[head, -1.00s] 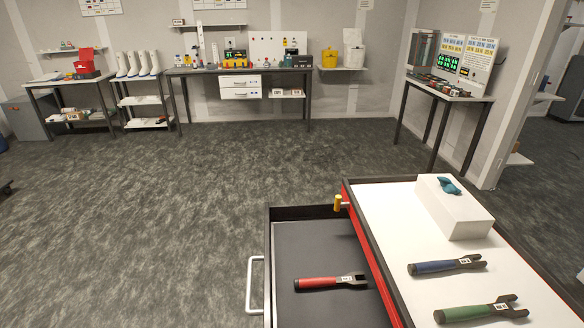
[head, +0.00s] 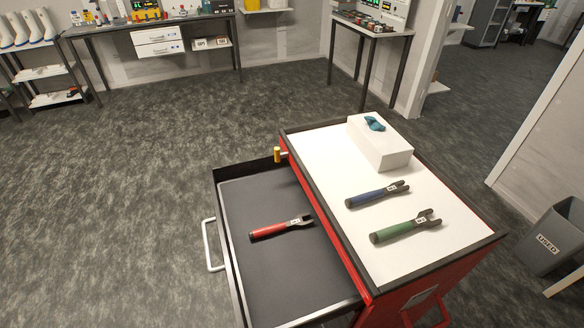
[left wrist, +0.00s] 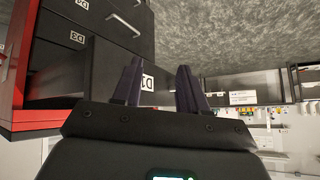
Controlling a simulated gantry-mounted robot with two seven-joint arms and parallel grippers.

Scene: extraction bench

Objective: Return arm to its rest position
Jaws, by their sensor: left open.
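My left gripper (left wrist: 157,75) shows in the left wrist view with its two dark fingers apart and nothing between them. Behind the fingers stands a red and black drawer cabinet (left wrist: 45,60) with labels D1, D2 and D3, seen upside down. One finger overlaps the area beside the D1 label (left wrist: 148,82); I cannot tell how far off the cabinet is. Neither of my arms shows in the head view, and my right gripper is in no view.
In the head view, a red cart (head: 390,300) has an open drawer (head: 275,280) holding a red-handled tool (head: 275,229). A blue tool (head: 372,196), a green tool (head: 400,228) and a white box (head: 385,150) are on top. A grey bin (head: 555,235) stands right.

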